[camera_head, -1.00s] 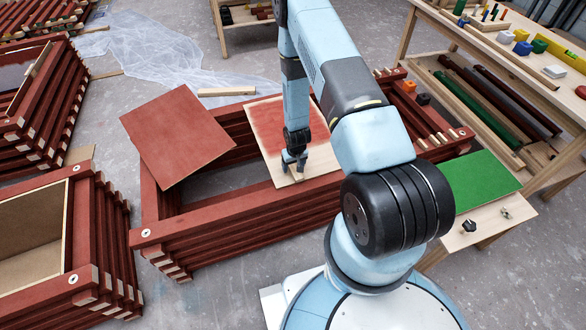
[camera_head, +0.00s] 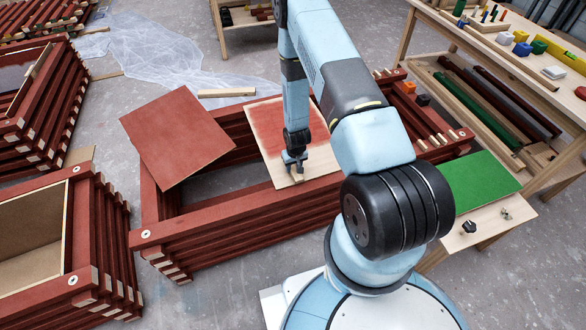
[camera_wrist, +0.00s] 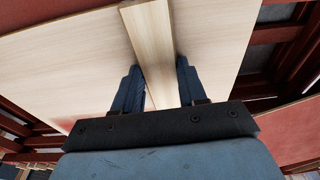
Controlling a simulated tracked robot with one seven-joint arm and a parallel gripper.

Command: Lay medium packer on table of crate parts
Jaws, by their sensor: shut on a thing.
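My gripper (camera_head: 295,161) points down over the pale board with a red-painted patch (camera_head: 262,122) that lies across the red stacked frame. It is shut on a pale wooden piece, the likely medium packer (camera_head: 298,177). In the wrist view the packer (camera_wrist: 155,50) runs between the two dark fingers (camera_wrist: 160,88), with the pale board just below it. I cannot tell whether the packer touches the board. Which table is the table of crate parts is not clear; a wooden bench (camera_head: 480,42) with coloured parts stands at the right.
A red panel (camera_head: 176,135) lies tilted across the frame's left corner. A green panel (camera_head: 480,181) lies near my base at the right. Other red frame stacks (camera_head: 98,250) stand at the left. Clear plastic sheet (camera_head: 150,50) covers some floor behind. Small battens lie on the frame's right end.

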